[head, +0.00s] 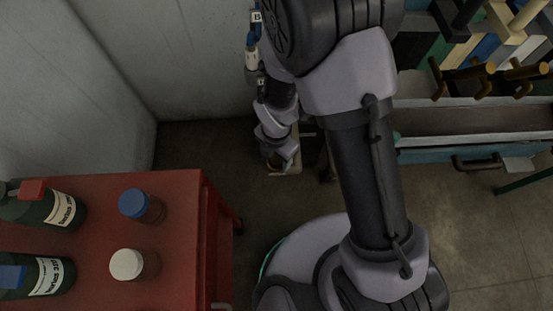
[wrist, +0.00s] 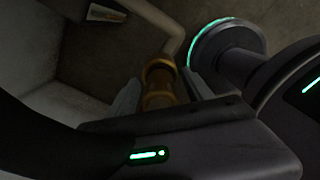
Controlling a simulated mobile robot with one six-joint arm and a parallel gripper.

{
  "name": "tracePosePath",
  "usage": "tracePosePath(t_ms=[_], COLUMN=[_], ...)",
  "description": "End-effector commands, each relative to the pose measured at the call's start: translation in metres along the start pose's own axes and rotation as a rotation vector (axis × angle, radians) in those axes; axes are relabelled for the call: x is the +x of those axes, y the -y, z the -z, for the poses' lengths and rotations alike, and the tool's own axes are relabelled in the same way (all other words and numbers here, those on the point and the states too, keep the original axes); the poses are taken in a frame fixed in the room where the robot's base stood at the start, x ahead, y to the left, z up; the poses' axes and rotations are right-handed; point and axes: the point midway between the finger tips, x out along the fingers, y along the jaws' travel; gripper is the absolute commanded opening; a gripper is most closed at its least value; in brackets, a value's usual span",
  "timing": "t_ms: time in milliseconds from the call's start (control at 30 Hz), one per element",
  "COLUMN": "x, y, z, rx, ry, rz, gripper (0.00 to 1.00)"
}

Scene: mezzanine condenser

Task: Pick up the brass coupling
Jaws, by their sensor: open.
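The brass coupling (wrist: 158,77) is a short golden-brown cylinder with a ringed end, in the middle of the wrist view. My gripper (wrist: 160,92) is open, with one pale finger on each side of the coupling. I cannot tell whether either finger touches it. The coupling's lower end is hidden behind the gripper body. In the head view my gripper (head: 279,158) reaches down low behind the red cabinet, and the coupling is too small and dark to make out there.
A pale container or frame (wrist: 62,95) lies around the gripper's left side. A red cabinet (head: 185,195) holds dark bottles (head: 40,205), a blue-capped jar (head: 140,205) and a white-capped jar (head: 130,265). A teal drawer unit (head: 430,155) stands right. Bare floor (head: 490,235) shows at lower right.

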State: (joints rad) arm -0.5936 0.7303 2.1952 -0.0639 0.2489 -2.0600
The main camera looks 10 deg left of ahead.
Motion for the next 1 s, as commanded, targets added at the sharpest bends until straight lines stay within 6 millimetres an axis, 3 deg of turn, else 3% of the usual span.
tracePosePath(t_ms=[67,300,367,767,1000], x=[-0.002,-0.002,-0.002,-0.006,-0.067], y=[0.000,0.000,0.000,0.000,-0.001], z=[0.000,0.000,0.000,0.000,0.000], rx=[0.000,0.000,0.000,0.001,0.001], ry=[0.000,0.000,0.000,0.000,0.001], rz=[0.000,0.000,0.000,-0.001,-0.003], gripper=[0.56,0.08,0.00,0.00,0.00])
